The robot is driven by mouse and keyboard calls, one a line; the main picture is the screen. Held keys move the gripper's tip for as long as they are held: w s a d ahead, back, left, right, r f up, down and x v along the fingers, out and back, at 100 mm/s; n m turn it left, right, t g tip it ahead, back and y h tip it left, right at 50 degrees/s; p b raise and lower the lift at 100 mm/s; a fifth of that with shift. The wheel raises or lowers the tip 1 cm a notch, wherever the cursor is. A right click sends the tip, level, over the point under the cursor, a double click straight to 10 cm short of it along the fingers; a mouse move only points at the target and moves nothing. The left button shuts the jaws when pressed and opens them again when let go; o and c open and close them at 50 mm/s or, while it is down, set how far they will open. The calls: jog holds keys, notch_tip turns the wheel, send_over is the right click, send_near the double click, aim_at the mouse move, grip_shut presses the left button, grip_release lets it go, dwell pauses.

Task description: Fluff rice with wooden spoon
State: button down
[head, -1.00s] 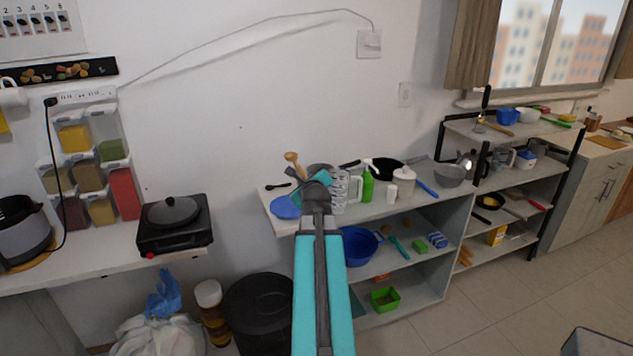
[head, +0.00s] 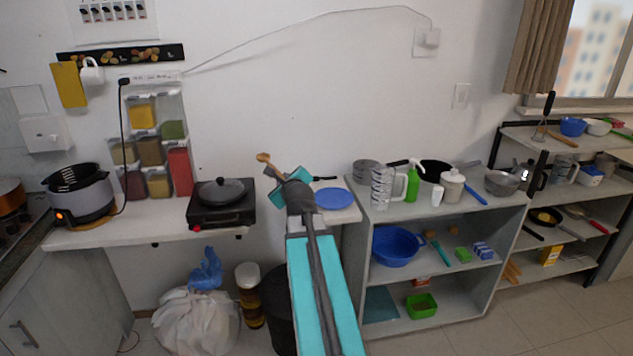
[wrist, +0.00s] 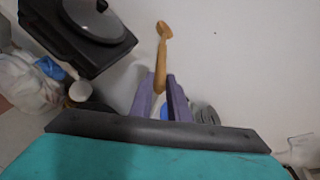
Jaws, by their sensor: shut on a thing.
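My gripper (head: 300,178) is shut on a wooden spoon (head: 266,160), whose bowl end points up and to the left in the head view. In the wrist view the spoon (wrist: 161,55) stands up from between the two purple fingers (wrist: 160,97). The rice cooker (head: 80,195), grey with a dark rim and an orange light, stands at the left of the head view, well away from my gripper. Its lid looks open, but I cannot make out rice inside. A black hot plate with a lidded pan (head: 221,190) lies between the cooker and my gripper.
Spice dispensers (head: 150,150) stand against the wall behind the counter (head: 130,235). A blue plate (head: 334,198) lies right of my gripper. A shelf unit (head: 350,215) with cups and bowls stands further right. A trash bag (head: 195,318) and a dark bin are below the counter.

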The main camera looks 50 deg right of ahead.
jog(key=w+a+f+n+t+y+b, duration=0.1)
jog(key=w+a, duration=0.3)
jog(key=a, duration=0.4)
jog(key=w+a+n+y+b, duration=0.1)
jog(key=w+a+y, duration=0.15)
jog(key=a, duration=0.55)
jog(key=w+a+f+n+t+y+b, duration=0.15)
jog(key=w+a, duration=0.25)
jog(key=a, duration=0.4)
jog(key=w+a+n+y+b, duration=0.1)
jog(key=a+n+y+b, duration=0.1)
jog(key=a, duration=1.9)
jog(key=shift+w+a+f+n, duration=0.2)
jog(key=shift+a+f+n, duration=0.05)
jog(key=shift+n, duration=0.1)
jog(key=shift+g+b, duration=0.25)
jog(key=shift+b, duration=0.05)
